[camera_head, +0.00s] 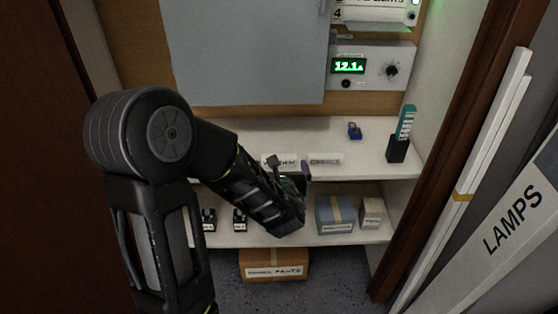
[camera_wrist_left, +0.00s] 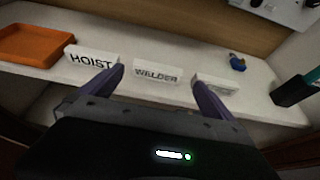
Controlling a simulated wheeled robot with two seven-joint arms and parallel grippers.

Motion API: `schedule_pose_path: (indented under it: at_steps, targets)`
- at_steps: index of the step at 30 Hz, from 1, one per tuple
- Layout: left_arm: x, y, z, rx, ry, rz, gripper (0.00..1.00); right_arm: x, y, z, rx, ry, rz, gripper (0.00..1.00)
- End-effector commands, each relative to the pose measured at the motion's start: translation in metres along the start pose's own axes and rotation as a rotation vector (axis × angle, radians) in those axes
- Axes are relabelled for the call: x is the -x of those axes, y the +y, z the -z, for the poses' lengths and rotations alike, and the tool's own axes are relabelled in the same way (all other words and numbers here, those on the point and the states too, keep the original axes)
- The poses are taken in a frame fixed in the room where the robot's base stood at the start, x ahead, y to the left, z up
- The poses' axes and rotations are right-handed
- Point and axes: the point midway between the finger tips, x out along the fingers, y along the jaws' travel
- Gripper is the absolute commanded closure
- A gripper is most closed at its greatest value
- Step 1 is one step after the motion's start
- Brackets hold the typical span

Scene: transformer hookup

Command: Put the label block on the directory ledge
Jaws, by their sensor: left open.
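White label blocks stand in a row on the upper shelf. The HOIST block (camera_wrist_left: 92,58) is between the orange tray and my left finger; the arm hides it in the head view. The WELDER block (camera_wrist_left: 157,72) sits beyond and between my fingers, and part of it shows in the head view (camera_head: 273,160). A third block (camera_head: 325,160) is to its right; it also shows in the left wrist view (camera_wrist_left: 216,84), its lettering unreadable. My left gripper (camera_wrist_left: 158,88) is open and empty, close in front of the blocks. My right gripper is out of view.
A numbered directory panel (camera_head: 372,15) is at the top, partly cut off. Below it is a meter with a green display (camera_head: 348,66). A blue padlock-like item (camera_head: 354,131) and a black holder (camera_head: 397,150) stand on the shelf's right. An orange tray (camera_wrist_left: 30,45) is at left.

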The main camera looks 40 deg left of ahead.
Motion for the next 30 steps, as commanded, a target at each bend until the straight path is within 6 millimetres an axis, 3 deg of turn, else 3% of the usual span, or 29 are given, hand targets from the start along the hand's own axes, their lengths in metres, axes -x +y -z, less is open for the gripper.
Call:
schedule_pose_path:
  at_steps: [8, 16, 26, 30]
  targets:
    - [-0.001, 0.000, 0.000, -0.003, 0.001, -0.002, 0.00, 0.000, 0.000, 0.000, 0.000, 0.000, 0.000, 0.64]
    - [-0.024, 0.000, 0.001, -0.003, 0.002, -0.002, 0.00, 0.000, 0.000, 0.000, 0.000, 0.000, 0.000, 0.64]
    - [-0.027, 0.001, 0.001, -0.002, 0.003, -0.002, 0.00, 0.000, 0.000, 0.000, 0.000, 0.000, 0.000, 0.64]
    - [-0.039, 0.001, 0.002, -0.002, 0.004, -0.003, 0.00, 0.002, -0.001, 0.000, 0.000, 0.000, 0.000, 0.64]
